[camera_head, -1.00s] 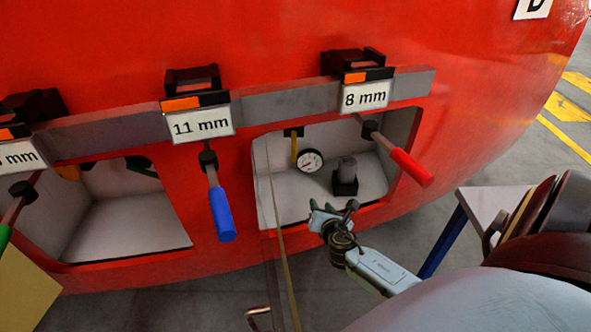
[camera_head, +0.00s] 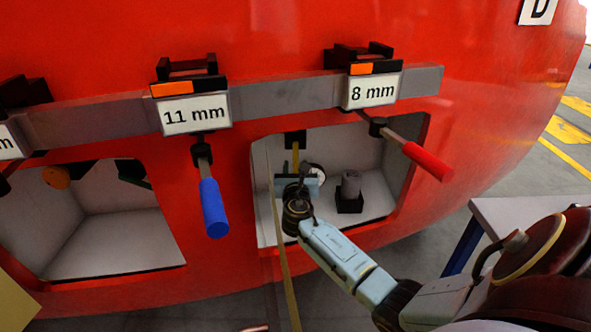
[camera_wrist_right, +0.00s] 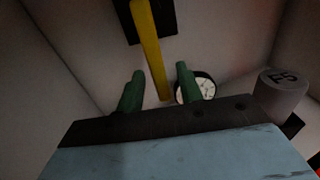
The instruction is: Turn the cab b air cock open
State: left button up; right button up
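The air cock is a yellow lever hanging down from a black mount (camera_head: 295,138) at the back of the right-hand recess. In the head view its yellow handle (camera_head: 295,155) shows just above my right gripper (camera_head: 301,178), which hides its lower end. In the right wrist view the yellow handle (camera_wrist_right: 148,40) comes down between the two green fingers of my open right gripper (camera_wrist_right: 160,72). A gap shows on both sides of the handle, and I see no contact. My left gripper is not in view.
A round gauge (camera_wrist_right: 196,88) is close behind the right finger. A grey cylinder on a black base (camera_head: 349,190) stands to its right. A red-handled tool (camera_head: 428,161) and a blue-handled tool (camera_head: 213,208) hang outside. The recess's lower edge runs beneath my right arm.

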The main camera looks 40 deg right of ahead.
jog(key=shift+w+d, duration=0.35)
grip_shut()
